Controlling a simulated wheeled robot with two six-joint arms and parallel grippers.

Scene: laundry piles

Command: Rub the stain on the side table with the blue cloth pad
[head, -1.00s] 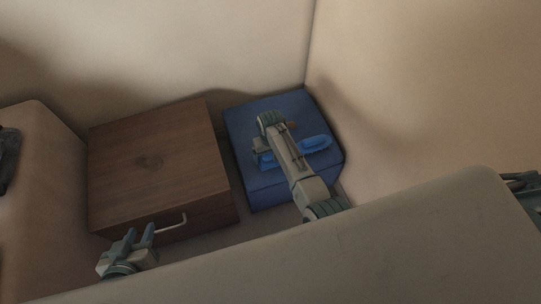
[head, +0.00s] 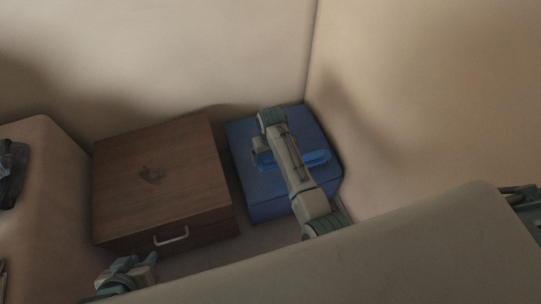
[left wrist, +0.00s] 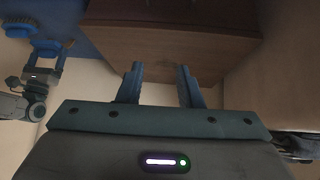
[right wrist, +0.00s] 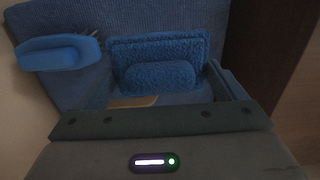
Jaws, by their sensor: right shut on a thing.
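The brown wooden side table (head: 175,135) stands left of centre, with a dark stain (head: 152,174) on its top and a handle on its front. My right gripper (head: 261,152) is over the blue box (head: 242,130) to the right of the table. It is shut on the blue cloth pad (right wrist: 160,47), whose fuzzy surface fills the space between the fingers in the right wrist view. In the head view my arm partly hides it. I cannot tell whether it touches the box. My left gripper (head: 140,264) is open and empty before the table's front; the left wrist view shows its fingers apart.
A blue oval object, perhaps a brush (right wrist: 58,53), lies on the blue box beside the pad. Walls rise behind and to the right. A pale ledge (head: 330,262) crosses the front. Dark objects (head: 12,172) lie on the pale surface at far left.

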